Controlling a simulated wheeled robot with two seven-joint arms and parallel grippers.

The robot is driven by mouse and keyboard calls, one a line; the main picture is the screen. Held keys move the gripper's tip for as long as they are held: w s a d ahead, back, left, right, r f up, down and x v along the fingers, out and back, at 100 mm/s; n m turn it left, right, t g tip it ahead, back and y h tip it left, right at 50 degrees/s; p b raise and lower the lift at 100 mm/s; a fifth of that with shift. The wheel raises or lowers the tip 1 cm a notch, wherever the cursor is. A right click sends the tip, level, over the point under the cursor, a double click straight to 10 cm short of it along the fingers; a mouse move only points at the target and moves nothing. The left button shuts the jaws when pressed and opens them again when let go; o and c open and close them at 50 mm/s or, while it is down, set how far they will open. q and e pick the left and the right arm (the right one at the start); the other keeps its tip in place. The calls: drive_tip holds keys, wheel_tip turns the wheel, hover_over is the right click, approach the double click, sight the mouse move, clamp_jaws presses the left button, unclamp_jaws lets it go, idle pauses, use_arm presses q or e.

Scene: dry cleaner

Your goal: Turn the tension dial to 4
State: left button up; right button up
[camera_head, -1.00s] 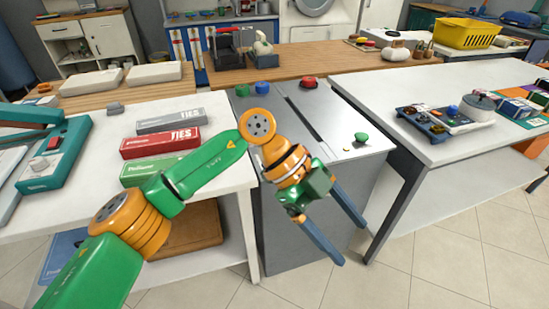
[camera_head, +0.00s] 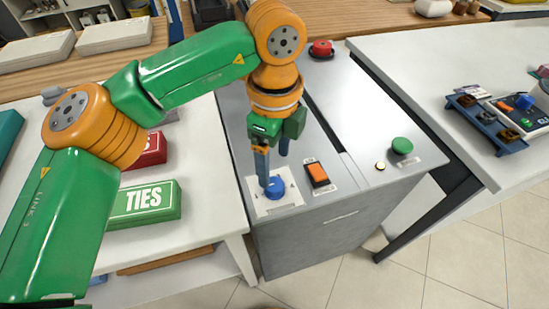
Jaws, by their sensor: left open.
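A blue round dial (camera_head: 275,187), which I take for the tension dial, sits on a white square plate (camera_head: 290,207) at the front left corner of the grey cabinet top. The plate's markings are too small to read. My left gripper (camera_head: 273,166) points down at the dial with its two dark blue fingers apart. The nearer finger's tip overlaps the dial's left upper edge in the picture. The other finger is behind, partly hidden. I cannot tell whether either finger touches the dial. My right gripper is not in view.
An orange rocker switch (camera_head: 317,174) sits just right of the dial. A green ties box (camera_head: 146,203) lies on the left table.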

sight(275, 184)
use_arm(q)
drive_tip(key=f, duration=0.2)
drive_tip(key=s+f, duration=0.1)
drive_tip(key=f, duration=0.1)
drive_tip(key=shift+s+f, duration=0.1)
drive_tip(key=shift+f, duration=0.15)
drive_tip(key=shift+w+f, duration=0.2)
drive_tip(key=shift+f, duration=0.25)
drive_tip(key=shift+r, duration=0.1)
clamp_jaws()
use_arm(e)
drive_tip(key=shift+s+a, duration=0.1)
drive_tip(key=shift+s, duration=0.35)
